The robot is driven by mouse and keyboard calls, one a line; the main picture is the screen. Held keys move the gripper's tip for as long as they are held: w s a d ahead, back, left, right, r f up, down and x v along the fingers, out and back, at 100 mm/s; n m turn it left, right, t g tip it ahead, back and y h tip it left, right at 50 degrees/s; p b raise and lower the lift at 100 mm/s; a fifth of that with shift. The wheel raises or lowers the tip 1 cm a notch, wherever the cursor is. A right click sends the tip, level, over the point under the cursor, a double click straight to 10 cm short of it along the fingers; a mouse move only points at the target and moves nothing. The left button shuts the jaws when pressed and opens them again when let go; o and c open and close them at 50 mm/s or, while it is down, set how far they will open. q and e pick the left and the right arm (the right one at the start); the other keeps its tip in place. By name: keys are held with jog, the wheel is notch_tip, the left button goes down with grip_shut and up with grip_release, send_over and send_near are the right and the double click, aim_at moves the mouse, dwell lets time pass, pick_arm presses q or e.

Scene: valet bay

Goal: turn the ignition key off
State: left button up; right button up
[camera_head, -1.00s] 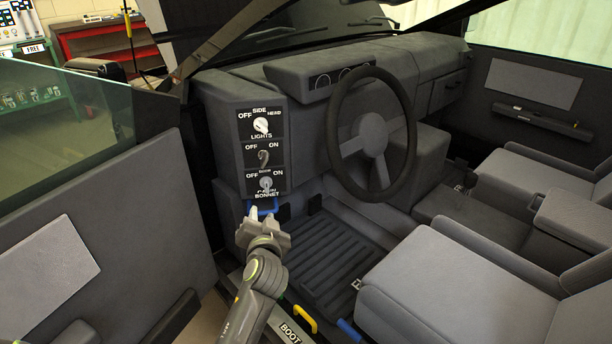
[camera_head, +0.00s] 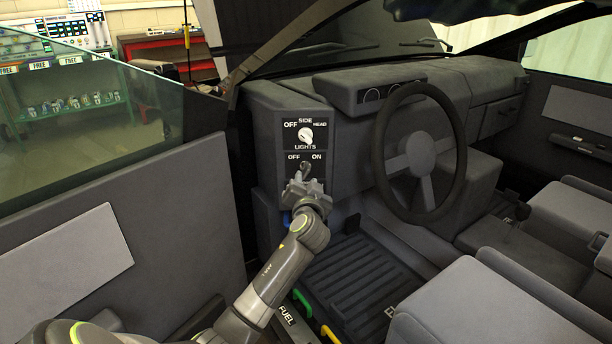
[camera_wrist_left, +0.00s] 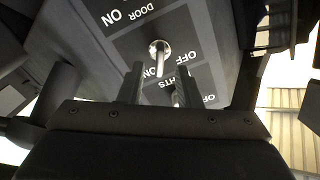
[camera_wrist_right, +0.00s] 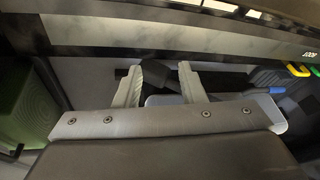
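The dashboard switch panel (camera_head: 316,139) stands left of the steering wheel. In its middle field, below the labels OFF and ON, is a small dark key-like lever (camera_head: 305,167), which I take as the ignition key. My left gripper (camera_head: 303,185) is just below and in front of it and hides the panel's lower field. In the left wrist view the lever (camera_wrist_left: 161,58) shows as a metal shaft in a round collar, seen between the two spread fingertips. The left gripper is open, with no visible contact. My right gripper (camera_wrist_right: 160,82) is open, in the right wrist view only.
A white lights knob (camera_head: 306,135) is just above the lever. The steering wheel (camera_head: 377,150) is to the right, the open door (camera_head: 70,250) to the left. A blue handle (camera_head: 287,218) shows below the panel; green and yellow levers lie by the sill.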

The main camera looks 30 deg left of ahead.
aim_at(306, 175)
pick_arm(q)
jog(key=shift+b+x, duration=0.35)
jog(key=shift+x, duration=2.25)
grip_shut()
